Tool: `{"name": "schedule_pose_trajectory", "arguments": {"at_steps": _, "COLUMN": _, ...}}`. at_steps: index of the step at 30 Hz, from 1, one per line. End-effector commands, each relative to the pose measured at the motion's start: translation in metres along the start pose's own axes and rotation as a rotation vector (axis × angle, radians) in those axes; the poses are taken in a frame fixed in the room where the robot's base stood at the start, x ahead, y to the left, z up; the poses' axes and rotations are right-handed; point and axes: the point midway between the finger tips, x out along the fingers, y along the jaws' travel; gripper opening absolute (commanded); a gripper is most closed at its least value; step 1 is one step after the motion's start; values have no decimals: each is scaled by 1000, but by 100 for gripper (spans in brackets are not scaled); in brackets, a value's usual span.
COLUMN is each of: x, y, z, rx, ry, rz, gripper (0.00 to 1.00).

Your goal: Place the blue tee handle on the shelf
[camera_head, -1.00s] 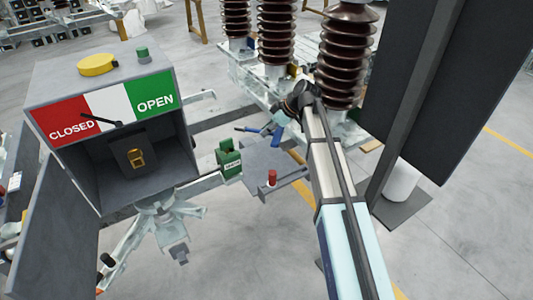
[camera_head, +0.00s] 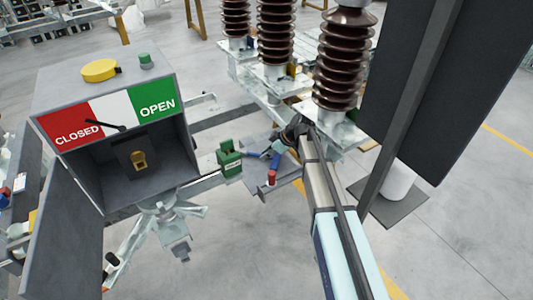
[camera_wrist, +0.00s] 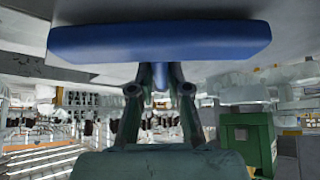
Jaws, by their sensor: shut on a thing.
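The blue tee handle (camera_head: 266,154) is at my gripper (camera_head: 279,150), over the grey shelf (camera_head: 253,171) in the head view. In the wrist view the wide blue crossbar of the tee handle (camera_wrist: 160,40) spans the top of the picture. Its stem runs down between the fingers of my gripper (camera_wrist: 160,78), which are shut on it. A grey surface lies close behind the crossbar. I cannot tell whether the handle touches the shelf.
A green box (camera_head: 229,158) stands just left of the handle; a red-topped piece (camera_head: 271,178) stands on the shelf in front. The switch cabinet (camera_head: 130,150) is at left. Brown insulators (camera_head: 337,75) rise behind my arm. A dark panel (camera_head: 430,90) stands at right.

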Motion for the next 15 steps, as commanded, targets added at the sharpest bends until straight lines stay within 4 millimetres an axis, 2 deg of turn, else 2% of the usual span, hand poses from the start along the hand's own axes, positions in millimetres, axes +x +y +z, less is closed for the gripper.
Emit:
{"name": "schedule_pose_trajectory", "arguments": {"at_steps": 9, "x": 2, "y": 0, "z": 1, "rx": 0, "ry": 1, "rz": 1, "gripper": 0}}
{"name": "schedule_pose_trajectory", "arguments": {"at_steps": 10, "x": 2, "y": 0, "z": 2, "rx": 0, "ry": 0, "rz": 1, "gripper": 20}}
{"name": "schedule_pose_trajectory", "arguments": {"at_steps": 12, "x": 1, "y": 0, "z": 1, "rx": 0, "ry": 0, "rz": 1, "gripper": 41}}
{"name": "schedule_pose_trajectory", "arguments": {"at_steps": 15, "x": 1, "y": 0, "z": 1, "rx": 0, "ry": 0, "rz": 1, "gripper": 41}}
